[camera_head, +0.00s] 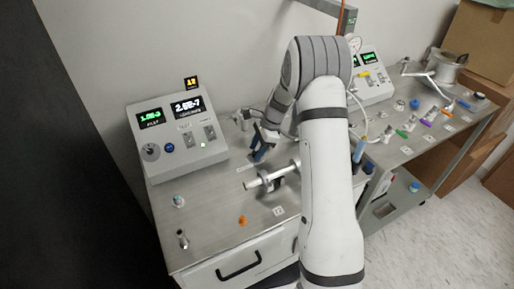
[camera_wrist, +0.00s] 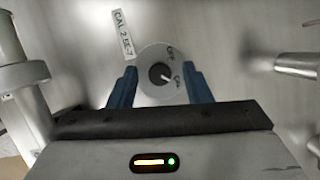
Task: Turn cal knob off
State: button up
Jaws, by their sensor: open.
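The cal knob (camera_wrist: 152,88) is a round grey dial in the wrist view, beside a tag (camera_wrist: 122,37) reading "CAL 2.5E-7". One dial mark reads OFF, at the upper right. A light pointer at its centre points right and slightly down, toward the other, lower mark, which is too blurred to read surely. My gripper (camera_wrist: 160,72) is open, with one blue finger on each side of the knob. I cannot tell whether the fingers touch it. In the head view my gripper (camera_head: 262,153) is low over the bench, and the knob cannot be made out there.
A grey control box (camera_head: 160,172) with two lit displays stands left of my gripper. A white horizontal tube (camera_head: 262,181) lies close in front of it. An orange piece (camera_head: 242,220) sits near the bench front. A second bench (camera_head: 440,140) with several small fittings is on the right.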

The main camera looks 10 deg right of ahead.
jog(key=shift+c, duration=0.3)
grip_shut()
jog(key=shift+f+n, duration=0.1)
jog(key=shift+n, duration=0.3)
jog(key=n+g+b, duration=0.1)
jog(key=n, duration=0.3)
jog(key=shift+w+g, duration=0.15)
jog(key=shift+g, duration=0.25)
jog(key=n, duration=0.2)
jog(key=n+g+h+b, duration=0.1)
jog(key=n, duration=0.1)
jog(key=shift+w+a+n+h, duration=0.1)
jog(key=shift+a+n+h, duration=0.05)
jog(key=shift+n+h, duration=0.15)
jog(key=n+g+h, duration=0.1)
jog(key=n, duration=0.3)
jog(key=shift+a, duration=0.1)
jog(key=shift+a+n+h+b, duration=0.1)
jog(key=shift+n+h+b, duration=0.65)
jog(key=shift+n, duration=1.45)
jog(key=shift+h, duration=0.35)
